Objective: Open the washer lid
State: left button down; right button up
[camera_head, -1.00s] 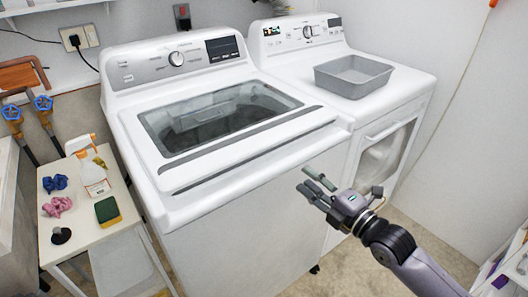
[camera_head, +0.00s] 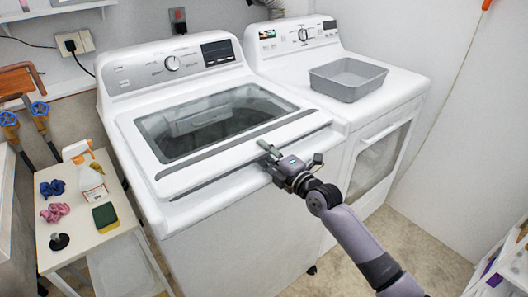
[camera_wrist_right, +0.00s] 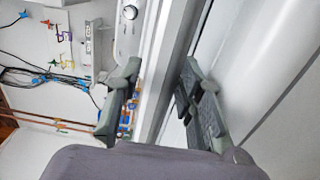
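The washer (camera_head: 215,235) is the white top-loader on the left. Its lid (camera_head: 185,176), white with a dark glass window (camera_head: 215,124), lies flat and closed on top. My right gripper (camera_head: 267,152) is at the lid's front edge, right of its middle. In the right wrist view the fingers of my right gripper (camera_wrist_right: 160,98) are spread apart, with the white lid edge (camera_wrist_right: 165,75) running between them. Whether either finger touches the lid cannot be told. My left gripper is not in view.
A white dryer (camera_head: 385,110) with a grey bin (camera_head: 348,90) on top stands right of the washer. A small side table (camera_head: 75,235) with a spray bottle (camera_head: 90,172), sponge (camera_head: 105,216) and cloths is at left. The floor (camera_head: 415,245) in front of the dryer is clear.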

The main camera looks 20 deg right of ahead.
jog(key=shift+w+a, duration=0.1)
jog(key=shift+w, duration=0.1)
grip_shut()
dwell(0.4)
